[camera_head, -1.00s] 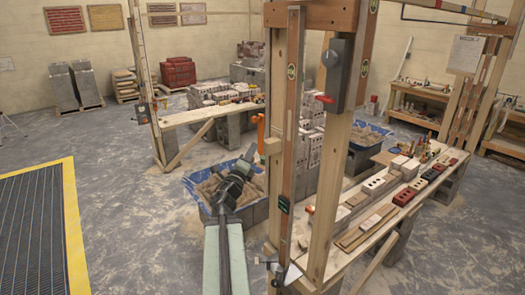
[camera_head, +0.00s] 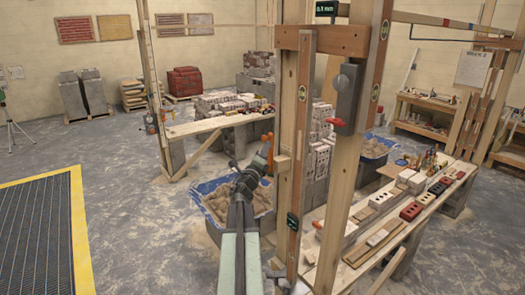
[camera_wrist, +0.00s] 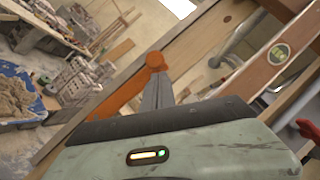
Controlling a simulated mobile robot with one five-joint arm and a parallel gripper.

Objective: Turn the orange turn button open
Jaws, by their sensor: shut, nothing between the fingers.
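The orange turn button (camera_head: 270,149) shows as a narrow upright piece at the left side of the wooden post, partly hidden near the arm. In the wrist view the button (camera_wrist: 126,92) has a rounded upper end and a bar slanting down to the left, against a timber. My gripper (camera_wrist: 158,84) is shut and empty, its fingertips just below the rounded end and right of the bar. Whether they touch it I cannot tell. In the head view my gripper (camera_head: 263,160) is small and dark beside the button.
A grey box with a red lever (camera_head: 337,122) is on the right-hand post. A blue tub of mortar (camera_head: 208,187) stands behind my arm. A plank bench with bricks (camera_head: 390,225) is at right. Open floor (camera_head: 130,200) lies at left.

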